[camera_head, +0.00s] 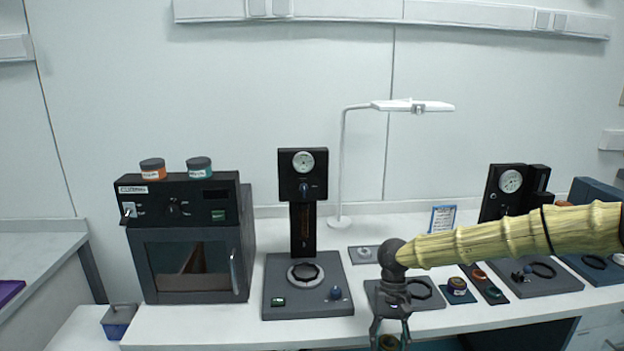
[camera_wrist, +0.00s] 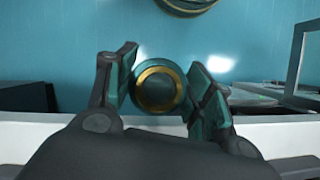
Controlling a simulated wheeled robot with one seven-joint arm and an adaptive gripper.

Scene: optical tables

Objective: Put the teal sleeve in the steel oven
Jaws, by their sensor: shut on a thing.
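In the wrist view the teal sleeve (camera_wrist: 160,88), round with a gold ring at its end, sits between my fingers. My gripper (camera_wrist: 165,80) is shut on it. In the head view my gripper (camera_head: 390,338) hangs low at the front edge of the bench, and its fingertips are near the bottom of the picture, where the sleeve shows only in part. The steel oven (camera_head: 190,235) stands at the left end of the bench, well left of my gripper. Its windowed door looks shut, with an upright handle (camera_head: 235,272) at the right.
An orange-labelled jar (camera_head: 153,169) and a teal-labelled jar (camera_head: 199,167) stand on the oven. A gauge press (camera_head: 303,240) with a dark base stands between oven and gripper. A lamp (camera_head: 342,165) stands behind. Small trays and another gauge device (camera_head: 511,190) are at the right.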

